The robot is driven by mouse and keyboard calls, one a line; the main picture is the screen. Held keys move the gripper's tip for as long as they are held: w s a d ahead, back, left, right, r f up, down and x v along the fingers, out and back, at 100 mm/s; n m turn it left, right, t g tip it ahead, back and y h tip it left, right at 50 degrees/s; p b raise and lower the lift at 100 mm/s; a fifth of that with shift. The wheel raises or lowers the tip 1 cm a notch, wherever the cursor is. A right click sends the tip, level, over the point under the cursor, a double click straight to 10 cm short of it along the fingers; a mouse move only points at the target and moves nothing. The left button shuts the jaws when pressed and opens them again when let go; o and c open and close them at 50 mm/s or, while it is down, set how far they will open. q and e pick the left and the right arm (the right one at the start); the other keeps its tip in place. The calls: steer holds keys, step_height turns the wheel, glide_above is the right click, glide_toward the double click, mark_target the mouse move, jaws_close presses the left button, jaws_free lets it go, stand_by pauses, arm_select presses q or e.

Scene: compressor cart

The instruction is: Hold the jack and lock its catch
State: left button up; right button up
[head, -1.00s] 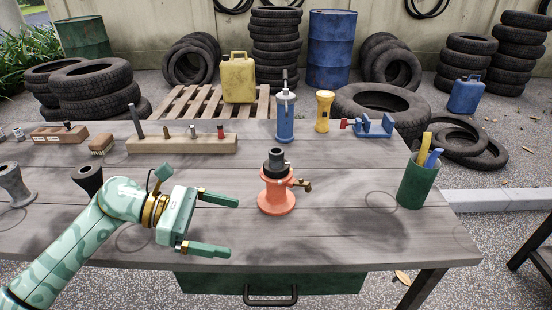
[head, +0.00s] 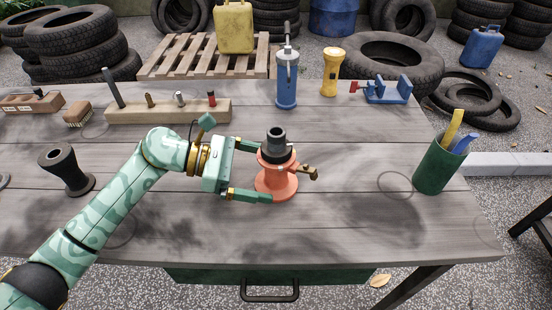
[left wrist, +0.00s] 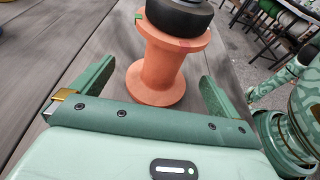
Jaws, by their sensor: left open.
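The jack (head: 276,183) stands upright on the table, with an orange spool-shaped body and a black collar and grey stem on top. Its brass catch (head: 308,172) sticks out on the right side, away from my gripper. My left gripper (head: 266,173) is open, with one finger on the far side and one on the near side of the jack. In the left wrist view the jack's orange body (left wrist: 163,72) stands between the spread fingers, with gaps on both sides. The catch cannot be made out there. My right gripper is not in view.
A green cup (head: 440,168) with tools stands at the right. A blue pump (head: 286,88), yellow flashlight (head: 330,74) and blue vise (head: 388,91) stand behind the jack. A wooden block with pegs (head: 160,112) lies behind my arm. The table's front right is clear.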

arm_select(q)
steer(key=shift+x, duration=1.3)
steer(key=c, duration=1.6)
steer(key=shift+o, duration=0.2)
steer(key=shift+a, duration=0.1)
